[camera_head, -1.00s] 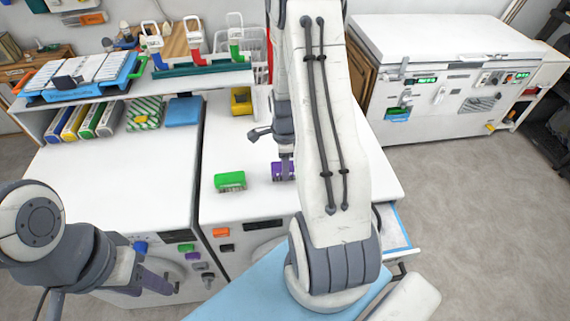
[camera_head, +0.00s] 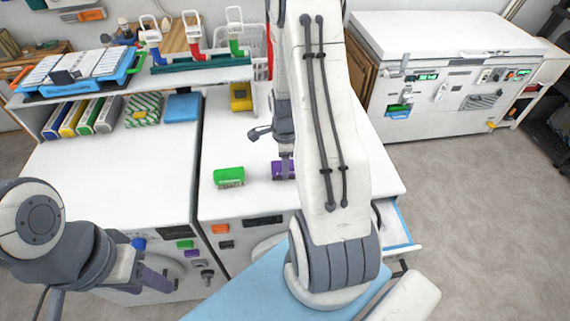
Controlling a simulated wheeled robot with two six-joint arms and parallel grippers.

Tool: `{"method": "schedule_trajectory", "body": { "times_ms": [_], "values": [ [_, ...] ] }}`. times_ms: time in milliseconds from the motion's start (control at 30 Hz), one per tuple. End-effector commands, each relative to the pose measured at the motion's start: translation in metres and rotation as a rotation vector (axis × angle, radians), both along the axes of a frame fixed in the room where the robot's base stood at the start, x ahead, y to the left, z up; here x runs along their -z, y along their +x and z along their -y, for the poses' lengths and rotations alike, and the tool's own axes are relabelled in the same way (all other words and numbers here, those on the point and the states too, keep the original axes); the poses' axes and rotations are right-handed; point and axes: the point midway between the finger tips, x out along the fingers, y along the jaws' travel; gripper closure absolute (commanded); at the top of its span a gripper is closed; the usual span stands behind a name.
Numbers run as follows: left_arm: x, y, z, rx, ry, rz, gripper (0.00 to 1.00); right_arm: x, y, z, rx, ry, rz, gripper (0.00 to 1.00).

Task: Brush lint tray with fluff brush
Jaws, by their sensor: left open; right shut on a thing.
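My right gripper (camera_head: 285,160) points down at the white machine top and is shut on a purple brush (camera_head: 283,170), which is partly hidden by my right arm. The brush is at the machine top; I cannot tell whether it touches it. A green brush (camera_head: 229,175) with pale bristles stands on the machine top to its left. A pulled-out tray with a blue edge (camera_head: 402,221) shows at the machine's right side, partly behind my arm; I cannot tell if it is the lint tray. My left gripper (camera_head: 162,284) is open and empty, low in front of the left machine.
A raised shelf (camera_head: 222,78) behind holds a blue rack and several coloured dispensers. Boxes, a blue cloth (camera_head: 183,107) and a yellow container (camera_head: 241,97) stand at the back. A white chest (camera_head: 440,95) stands at the right.

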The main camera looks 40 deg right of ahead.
Motion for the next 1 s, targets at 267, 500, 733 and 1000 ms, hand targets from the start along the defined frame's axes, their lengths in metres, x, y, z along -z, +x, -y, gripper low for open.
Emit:
{"method": "schedule_trajectory", "body": {
  "times_ms": [267, 500, 733, 1000],
  "values": [
    [0.003, 0.000, 0.000, 0.000, 0.000, 0.000, 0.51, 0.004, 0.000, 0.000, 0.000, 0.000, 0.000, 1.00],
    [0.003, 0.000, 0.000, 0.000, 0.000, 0.000, 0.51, 0.004, 0.000, 0.000, 0.000, 0.000, 0.000, 0.16],
    [0.003, 0.000, 0.000, 0.000, 0.000, 0.000, 0.51, 0.002, 0.000, 0.000, 0.000, -0.001, 0.001, 0.16],
    [0.010, 0.000, 0.000, 0.001, 0.000, 0.000, 0.51, -0.034, 0.002, 0.001, 0.000, -0.004, 0.008, 0.16]
  ]
}}
